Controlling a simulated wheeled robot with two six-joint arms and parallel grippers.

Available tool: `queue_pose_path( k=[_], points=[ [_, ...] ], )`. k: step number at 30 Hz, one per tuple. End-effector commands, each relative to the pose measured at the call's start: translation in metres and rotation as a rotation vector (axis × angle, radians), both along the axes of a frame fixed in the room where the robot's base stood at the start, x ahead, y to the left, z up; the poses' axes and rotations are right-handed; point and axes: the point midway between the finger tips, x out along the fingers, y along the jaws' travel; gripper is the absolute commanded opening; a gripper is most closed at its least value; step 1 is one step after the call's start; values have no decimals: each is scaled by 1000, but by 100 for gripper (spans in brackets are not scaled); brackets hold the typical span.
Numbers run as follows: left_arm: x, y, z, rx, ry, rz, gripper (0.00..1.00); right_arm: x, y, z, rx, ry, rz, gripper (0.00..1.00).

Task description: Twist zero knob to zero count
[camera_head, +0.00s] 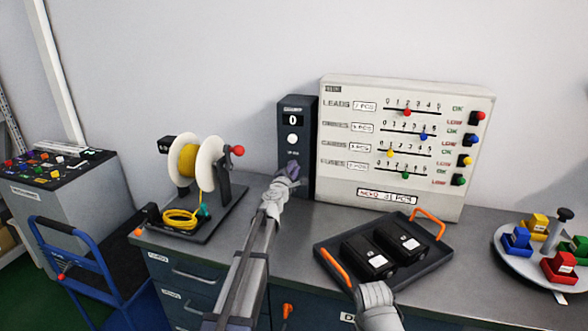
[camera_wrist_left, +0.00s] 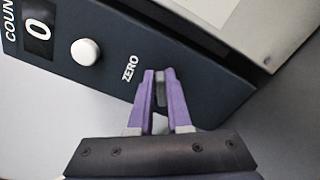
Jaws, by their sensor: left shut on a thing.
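The dark counter box (camera_head: 293,118) stands upright on the bench, and its small display (camera_head: 292,120) reads 0. A white round button (camera_head: 292,139) sits below the display. In the left wrist view the display (camera_wrist_left: 38,29) also reads 0, with the white button (camera_wrist_left: 85,52) and the word ZERO beside it. My left gripper (camera_head: 292,171) is at the lower front of the box. Its purple fingers (camera_wrist_left: 161,88) are shut on the small grey zero knob (camera_wrist_left: 160,92), which is mostly hidden between them. A grey part of my right arm shows at the bottom; its fingers do not.
A white panel (camera_head: 345,170) with coloured sliders stands right of the box. A black tray (camera_head: 400,277) with orange handles holds two black blocks. A cable reel (camera_head: 207,165) is at left, and a round tray (camera_head: 510,262) with coloured blocks at right.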

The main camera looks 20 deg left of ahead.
Motion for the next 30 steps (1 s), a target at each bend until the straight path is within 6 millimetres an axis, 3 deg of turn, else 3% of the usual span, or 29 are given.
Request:
queue_pose_path(
  k=[6,7,15,25,30],
  points=[
    [2,1,0,-1,0,1,0,0,0,0,0,0,0,46],
    [2,1,0,-1,0,1,17,0,0,0,0,0,0,46],
    [1,0,0,-1,0,0,46,0,0,0,0,0,0,46],
    [-1,0,0,-2,0,0,46,0,0,0,0,0,0,46],
    [-16,1,0,-2,1,1,46,0,0,0,0,0,0,46]
  ],
)
